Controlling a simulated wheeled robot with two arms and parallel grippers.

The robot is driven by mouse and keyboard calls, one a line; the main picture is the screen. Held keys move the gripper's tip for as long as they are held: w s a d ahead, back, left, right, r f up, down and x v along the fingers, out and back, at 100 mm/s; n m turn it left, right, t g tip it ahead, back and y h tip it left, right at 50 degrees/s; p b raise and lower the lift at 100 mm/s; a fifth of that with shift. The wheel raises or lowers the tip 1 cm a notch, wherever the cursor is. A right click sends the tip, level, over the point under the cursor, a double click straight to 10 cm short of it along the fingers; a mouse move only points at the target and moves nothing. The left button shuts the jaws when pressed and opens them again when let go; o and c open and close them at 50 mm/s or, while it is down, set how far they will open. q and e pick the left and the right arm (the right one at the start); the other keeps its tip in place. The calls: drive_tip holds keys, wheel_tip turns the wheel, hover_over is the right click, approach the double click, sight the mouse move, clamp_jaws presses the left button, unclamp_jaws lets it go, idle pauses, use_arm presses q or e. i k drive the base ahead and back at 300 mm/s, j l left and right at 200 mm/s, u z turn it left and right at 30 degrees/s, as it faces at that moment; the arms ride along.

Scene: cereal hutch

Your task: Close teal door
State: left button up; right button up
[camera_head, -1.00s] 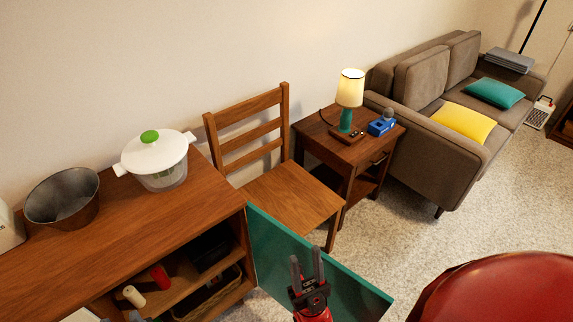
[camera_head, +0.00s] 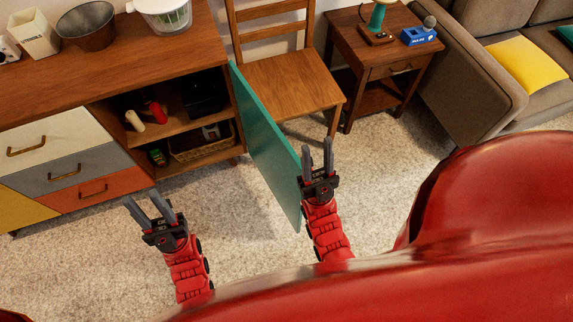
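The teal door (camera_head: 268,140) stands wide open, swung out from the right edge of the wooden cabinet (camera_head: 150,52). Its free end is near my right gripper (camera_head: 318,156). My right gripper has its fingers apart and empty, just right of the door's free end; I cannot tell if it touches the door. My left gripper (camera_head: 149,207) is open and empty, above the carpet in front of the drawers. The open compartment (camera_head: 180,118) shows shelves with a red bottle (camera_head: 158,111), a cream bottle (camera_head: 134,120) and a wicker basket (camera_head: 203,146).
White, grey and orange drawers (camera_head: 67,173) are left of the compartment. A wooden chair (camera_head: 290,82) stands close behind the door. A side table (camera_head: 380,62) and sofa (camera_head: 480,90) are at the right. Carpet (camera_head: 235,215) between my grippers is clear.

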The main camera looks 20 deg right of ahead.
sight(274, 157)
drive_tip(key=l+u, duration=0.2)
drive_tip(key=l, duration=0.3)
drive_tip(key=l+u, duration=0.25)
drive_tip(key=l, duration=0.25)
drive_tip(key=k+l+u, duration=0.2)
drive_tip(key=l, duration=0.25)
drive_tip(key=l+u, duration=0.25)
drive_tip(key=l, duration=0.2)
drive_tip(key=k+l+u, duration=0.15)
drive_tip(key=k+l, duration=0.35)
drive_tip(key=l+z, duration=0.15)
drive_tip(key=z, duration=0.2)
